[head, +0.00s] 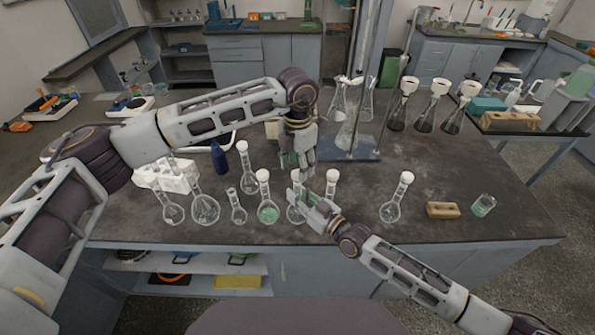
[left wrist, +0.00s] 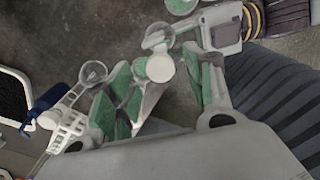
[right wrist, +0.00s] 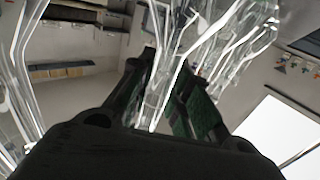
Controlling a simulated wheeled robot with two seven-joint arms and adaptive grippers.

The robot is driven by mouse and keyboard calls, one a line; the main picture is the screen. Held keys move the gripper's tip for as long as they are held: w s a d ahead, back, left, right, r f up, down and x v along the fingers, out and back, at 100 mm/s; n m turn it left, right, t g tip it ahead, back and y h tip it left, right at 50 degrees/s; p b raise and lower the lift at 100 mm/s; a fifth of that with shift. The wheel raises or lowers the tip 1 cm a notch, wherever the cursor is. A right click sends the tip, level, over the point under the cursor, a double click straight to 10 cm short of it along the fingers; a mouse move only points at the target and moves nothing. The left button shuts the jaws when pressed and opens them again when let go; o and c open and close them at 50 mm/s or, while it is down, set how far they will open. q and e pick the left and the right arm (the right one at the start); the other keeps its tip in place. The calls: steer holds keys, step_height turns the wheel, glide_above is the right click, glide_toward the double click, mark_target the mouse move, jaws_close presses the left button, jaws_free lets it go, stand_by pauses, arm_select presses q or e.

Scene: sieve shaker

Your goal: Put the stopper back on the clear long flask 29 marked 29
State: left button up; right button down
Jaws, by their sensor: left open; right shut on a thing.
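My right gripper (head: 306,198) is shut on the neck of a clear long-necked flask (head: 295,214), low over the front of the table. The right wrist view shows clear glass between its fingers (right wrist: 172,95). My left gripper (head: 302,172) is open, pointing down just above the right one. In the left wrist view a white round stopper (left wrist: 160,68) lies between my left gripper's spread fingers (left wrist: 158,82), seen from above. It appears to be at the top of the held flask's neck; whether it is fully seated cannot be told. The marking 29 is not readable.
White-capped flasks stand close by: one behind left (head: 248,182), one with green liquid (head: 267,213), one right (head: 331,180) and one farther right (head: 391,211). A blue-based stand (head: 365,154) is behind.

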arm_select(q)
step_height(320, 180, up, 8)
steer(key=shift+r, duration=0.25)
stand_by(0.4)
arm_select(e)
steer(key=c, duration=1.3)
jaws_free()
steer(key=shift+o, duration=0.2)
steer(key=shift+s+d, duration=0.1)
steer(key=v, duration=1.1)
steer(key=shift+s+d, duration=0.25)
